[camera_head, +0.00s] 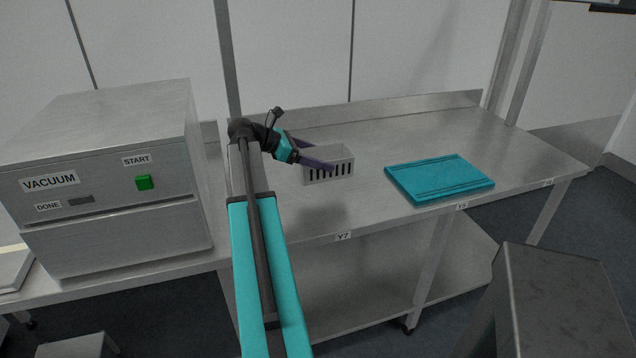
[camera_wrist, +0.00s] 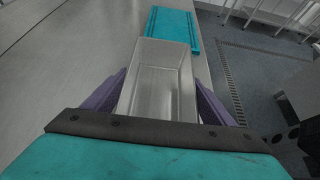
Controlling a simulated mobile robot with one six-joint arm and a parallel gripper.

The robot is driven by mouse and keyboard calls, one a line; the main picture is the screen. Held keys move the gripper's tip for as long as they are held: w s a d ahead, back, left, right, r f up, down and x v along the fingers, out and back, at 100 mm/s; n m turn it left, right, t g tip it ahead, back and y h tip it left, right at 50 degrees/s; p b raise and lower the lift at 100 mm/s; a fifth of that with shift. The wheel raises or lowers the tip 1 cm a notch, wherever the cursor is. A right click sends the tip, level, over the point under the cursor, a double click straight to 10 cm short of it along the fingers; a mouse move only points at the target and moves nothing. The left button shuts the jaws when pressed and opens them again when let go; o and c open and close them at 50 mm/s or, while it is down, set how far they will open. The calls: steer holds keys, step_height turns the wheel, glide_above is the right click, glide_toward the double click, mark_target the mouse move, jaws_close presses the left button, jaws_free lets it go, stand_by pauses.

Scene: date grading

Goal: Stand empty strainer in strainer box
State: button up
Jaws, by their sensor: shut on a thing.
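A small grey open-topped container with slotted sides, which looks like the strainer (camera_head: 343,168), is at the middle of the steel bench. In the wrist view the strainer (camera_wrist: 158,85) shows an empty inside. My gripper (camera_head: 322,157) has its purple fingers on either side of it and is shut on it. The fingers also flank it in the wrist view (camera_wrist: 160,92). It looks about level; I cannot tell whether it touches the bench or hangs just above it. I see no separate strainer box.
A vacuum machine (camera_head: 110,180) with a green start button stands at the left. A grey metal block (camera_head: 560,300) stands at the front right.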

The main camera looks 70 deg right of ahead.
mark_target(297, 173)
steer(key=shift+f, duration=2.2)
steer(key=shift+f+p, duration=0.55)
steer(key=shift+f, duration=1.3)
steer(key=shift+f, duration=0.1)
steer(key=o, duration=1.2)
steer(key=shift+b+v, duration=0.7)
steer(key=shift+v, duration=3.15)
